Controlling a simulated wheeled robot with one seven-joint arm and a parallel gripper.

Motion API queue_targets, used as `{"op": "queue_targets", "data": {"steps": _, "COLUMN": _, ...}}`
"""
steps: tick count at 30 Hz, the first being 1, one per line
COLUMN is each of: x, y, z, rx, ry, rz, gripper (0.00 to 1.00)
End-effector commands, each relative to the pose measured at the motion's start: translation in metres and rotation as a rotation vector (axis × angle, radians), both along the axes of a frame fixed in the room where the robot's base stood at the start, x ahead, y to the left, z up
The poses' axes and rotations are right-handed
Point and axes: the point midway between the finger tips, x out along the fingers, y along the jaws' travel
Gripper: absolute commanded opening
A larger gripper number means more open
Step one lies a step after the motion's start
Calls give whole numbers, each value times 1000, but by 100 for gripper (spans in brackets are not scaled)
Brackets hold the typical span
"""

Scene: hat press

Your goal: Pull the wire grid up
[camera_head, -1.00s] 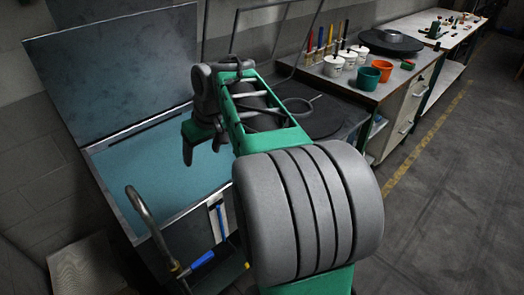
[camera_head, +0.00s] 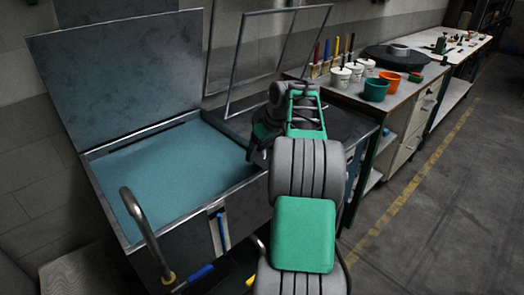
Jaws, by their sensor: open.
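A thin grey rectangular wire frame (camera_head: 236,65), which I take for the wire grid, stands tilted up at the back, above a dark work surface. No mesh can be made out inside it. My gripper (camera_head: 259,154) is dark and open, low over the border between the blue-lined box and the dark surface. It is below the frame and apart from it as far as I can tell. My own arm hides part of the gripper and the surface behind it.
The open box (camera_head: 165,170) with a raised lid (camera_head: 120,75) is on the left. A curved metal handle (camera_head: 145,225) rises before it. On the right a bench holds white pots (camera_head: 341,77), an orange bowl (camera_head: 390,80) and a green cup (camera_head: 375,90). The floor at right is clear.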

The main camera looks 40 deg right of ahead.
Motion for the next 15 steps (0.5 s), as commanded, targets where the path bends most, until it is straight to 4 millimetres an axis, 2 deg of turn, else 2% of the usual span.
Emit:
{"op": "queue_targets", "data": {"steps": 5, "x": 0, "y": 0, "z": 1, "rx": 0, "ry": 0, "rz": 0, "gripper": 82}}
{"op": "queue_targets", "data": {"steps": 15, "x": 0, "y": 0, "z": 1, "rx": 0, "ry": 0, "rz": 0, "gripper": 54}}
